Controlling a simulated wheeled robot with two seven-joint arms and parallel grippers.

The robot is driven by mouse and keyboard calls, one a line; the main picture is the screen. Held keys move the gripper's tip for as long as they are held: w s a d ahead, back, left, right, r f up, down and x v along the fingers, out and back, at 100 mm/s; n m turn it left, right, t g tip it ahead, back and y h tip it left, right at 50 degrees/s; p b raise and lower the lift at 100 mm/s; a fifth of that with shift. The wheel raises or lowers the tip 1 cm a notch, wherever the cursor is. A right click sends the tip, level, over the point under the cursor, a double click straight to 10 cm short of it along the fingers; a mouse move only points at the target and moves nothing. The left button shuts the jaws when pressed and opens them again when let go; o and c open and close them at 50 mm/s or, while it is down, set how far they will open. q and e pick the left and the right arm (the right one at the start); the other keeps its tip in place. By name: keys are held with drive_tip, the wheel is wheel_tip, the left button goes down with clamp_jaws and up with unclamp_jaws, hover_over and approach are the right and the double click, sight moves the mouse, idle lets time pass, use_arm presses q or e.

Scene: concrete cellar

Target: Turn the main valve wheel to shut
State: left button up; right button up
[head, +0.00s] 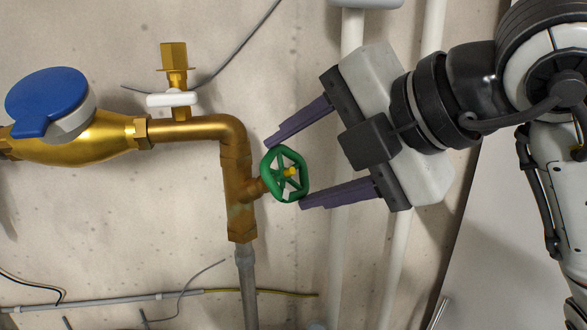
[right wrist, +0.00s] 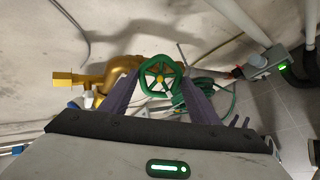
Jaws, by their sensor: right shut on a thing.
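The main valve wheel (head: 271,176) is a green spoked handwheel with a yellow centre, on a brass valve body of the vertical pipe (head: 237,190). My right gripper (head: 284,175) comes in from the right with its two purple fingers spread around the wheel. One fingertip is at the wheel's upper rim and the other at its lower right rim. In the right wrist view the wheel (right wrist: 146,76) sits between the two fingertips, and the gripper is shut on its rim. My left gripper is in neither view.
A brass water meter with a blue lid (head: 48,95) is at the left. A brass fitting with a white lever (head: 172,99) stands on the pipe. White vertical pipes (head: 340,250) run behind my gripper. A green hose (right wrist: 208,84) lies beyond the wheel.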

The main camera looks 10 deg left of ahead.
drive_tip(key=m, duration=0.4)
drive_tip(key=shift+r+m+p, duration=0.1)
drive_tip(key=shift+m+p, duration=0.2)
drive_tip(key=shift+w+r+m+g+h, duration=0.15)
drive_tip(key=shift+m+g+h, duration=0.2)
drive_tip(key=shift+m, duration=0.65)
drive_tip(key=shift+m+g+p, duration=0.25)
drive_tip(key=shift+m+p, duration=0.1)
drive_tip(key=shift+m, duration=0.85)
drive_tip(key=shift+a+m+p, duration=0.1)
drive_tip(key=shift+m+p, duration=0.3)
drive_tip(key=shift+m, duration=0.7)
drive_tip(key=shift+m+g, duration=0.3)
drive_tip(key=shift+m, duration=0.7)
drive_tip(key=o, duration=1.1)
